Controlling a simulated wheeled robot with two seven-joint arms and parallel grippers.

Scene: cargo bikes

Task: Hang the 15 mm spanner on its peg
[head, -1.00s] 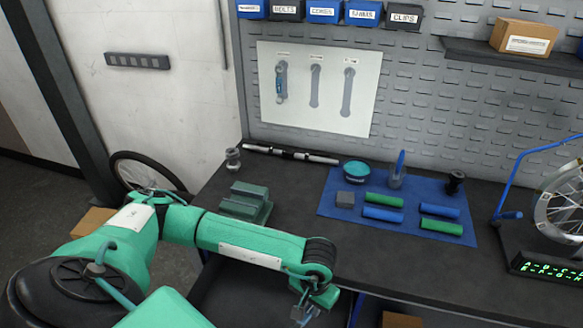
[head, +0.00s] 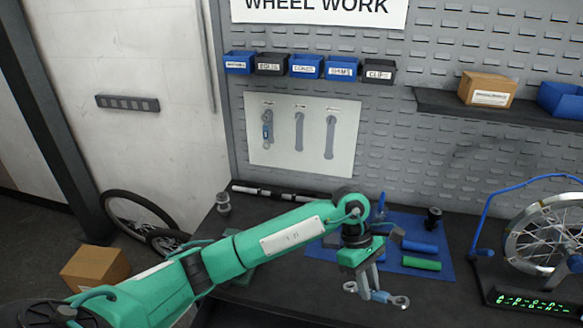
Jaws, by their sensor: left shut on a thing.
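My left gripper (head: 372,284) points down over the bench front and is shut on a spanner (head: 381,297). The spanner has a blue middle and silvery ends, and lies roughly level across the fingers. Its size mark is too small to read. The white shadow board (head: 257,152) hangs on the back panel, up and left of the gripper. It has three grey outlines. A spanner with a blue band (head: 267,130) hangs on the left outline. The middle outline (head: 299,131) and right outline (head: 330,137) are bare. Pegs are too small to make out. My right gripper is not in view.
Several small bins (head: 306,66) line the panel above the board. A shelf (head: 436,103) with a carton (head: 487,89) juts out at right. A blue mat (head: 447,272) with grips and a wheel stand (head: 480,252) are on the bench. A dark rod (head: 262,190) lies below the board.

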